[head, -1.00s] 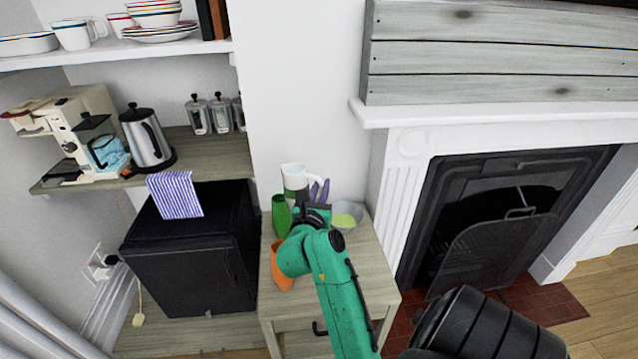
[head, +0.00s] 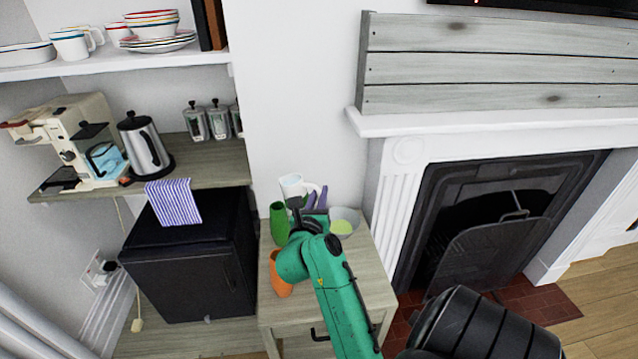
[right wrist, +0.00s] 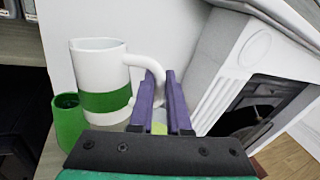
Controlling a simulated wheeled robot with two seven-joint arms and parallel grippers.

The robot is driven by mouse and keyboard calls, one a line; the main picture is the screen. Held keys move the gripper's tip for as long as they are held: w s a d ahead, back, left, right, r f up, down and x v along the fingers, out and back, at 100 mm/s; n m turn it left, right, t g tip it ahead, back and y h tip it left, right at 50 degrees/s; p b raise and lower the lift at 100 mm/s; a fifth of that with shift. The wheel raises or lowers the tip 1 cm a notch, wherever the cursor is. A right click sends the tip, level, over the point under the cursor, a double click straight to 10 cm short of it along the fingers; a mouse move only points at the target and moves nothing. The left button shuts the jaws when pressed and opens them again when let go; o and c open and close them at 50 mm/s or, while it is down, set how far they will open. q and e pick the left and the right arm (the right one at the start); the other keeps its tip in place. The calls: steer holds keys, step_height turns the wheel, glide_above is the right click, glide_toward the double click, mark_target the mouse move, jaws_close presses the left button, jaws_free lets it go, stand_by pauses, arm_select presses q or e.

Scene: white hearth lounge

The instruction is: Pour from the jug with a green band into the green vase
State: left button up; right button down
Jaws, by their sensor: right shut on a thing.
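The white jug with a green band (right wrist: 102,82) hangs upright in my right gripper (right wrist: 160,100), whose purple fingers are shut on its handle. In the head view the jug (head: 292,186) shows above the small table, its lower part hidden by my gripper (head: 314,198). The green vase (head: 279,222) stands on the table just left of my right gripper. My left gripper is not in view.
An orange vase (head: 281,275) stands at the small table's (head: 357,287) left front. A grey bowl with something yellow-green (head: 345,219) stands at the right back. A black mini fridge (head: 190,262) is left, a fireplace (head: 480,215) right.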

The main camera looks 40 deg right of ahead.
steer(key=shift+n, duration=0.7)
steer(key=shift+f+b, duration=1.35)
steer(key=shift+f, duration=1)
steer(key=shift+r+n+p, duration=0.3)
steer(key=shift+r+p, duration=0.15)
steer(key=shift+p, duration=0.15)
steer(key=shift+a+r+y+p, duration=0.1)
steer(key=shift+r+y+p, duration=0.25)
steer(key=shift+p, duration=0.9)
steer(key=shift+s+f+n, duration=0.1)
steer(key=shift+f+n, duration=0.1)
steer(key=shift+n, duration=0.2)
